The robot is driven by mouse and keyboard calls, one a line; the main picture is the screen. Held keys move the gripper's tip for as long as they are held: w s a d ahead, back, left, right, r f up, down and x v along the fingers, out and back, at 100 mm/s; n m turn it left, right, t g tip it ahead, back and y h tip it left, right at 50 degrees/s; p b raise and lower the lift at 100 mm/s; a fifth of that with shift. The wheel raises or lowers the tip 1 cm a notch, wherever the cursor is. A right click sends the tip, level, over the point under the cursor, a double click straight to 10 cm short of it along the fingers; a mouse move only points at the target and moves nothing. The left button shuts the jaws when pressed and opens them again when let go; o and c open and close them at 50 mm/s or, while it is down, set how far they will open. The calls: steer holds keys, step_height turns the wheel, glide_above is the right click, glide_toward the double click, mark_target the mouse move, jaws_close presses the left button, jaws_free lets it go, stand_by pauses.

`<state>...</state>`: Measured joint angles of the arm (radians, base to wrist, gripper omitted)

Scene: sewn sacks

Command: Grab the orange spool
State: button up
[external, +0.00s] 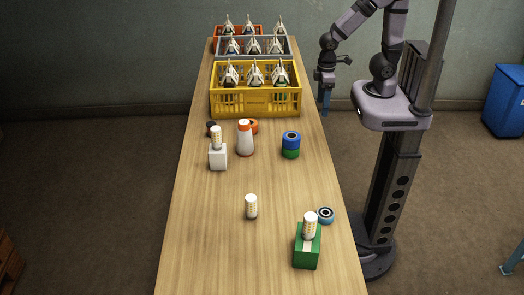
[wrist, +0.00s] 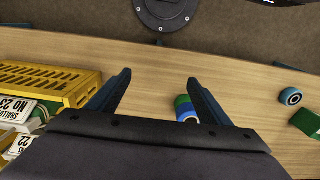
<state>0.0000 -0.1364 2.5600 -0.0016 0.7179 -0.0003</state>
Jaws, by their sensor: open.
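An orange round piece (external: 253,126), which looks like the orange spool, lies on the table in the external view. My gripper (external: 324,106) is to the right of the table edge, beside the yellow crate, pointing down and well apart from the orange piece. In the wrist view my gripper (wrist: 159,76) shows two dark fingers spread wide, with nothing held between them. I cannot make out the orange piece in the wrist view.
A yellow crate (external: 254,108) stands behind the orange piece, with more crates beyond. A black roll (external: 211,126) and a white box (external: 218,158) are to its left, a blue-and-green stack (external: 291,145) to its right. A green box (external: 307,250) is in front.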

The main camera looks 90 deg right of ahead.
steer(key=c, duration=0.4)
steer(key=m+t+h+b, duration=0.1)
steer(key=m+t+b, duration=0.2)
steer(key=t+b, duration=0.15)
glide_above(212, 124)
steer(key=s, duration=0.2)
step_height(212, 124, down, 6)
steer(key=shift+n, duration=0.3)
steer(key=shift+p+x, duration=1.5)
steer(key=shift+x, duration=2.05)
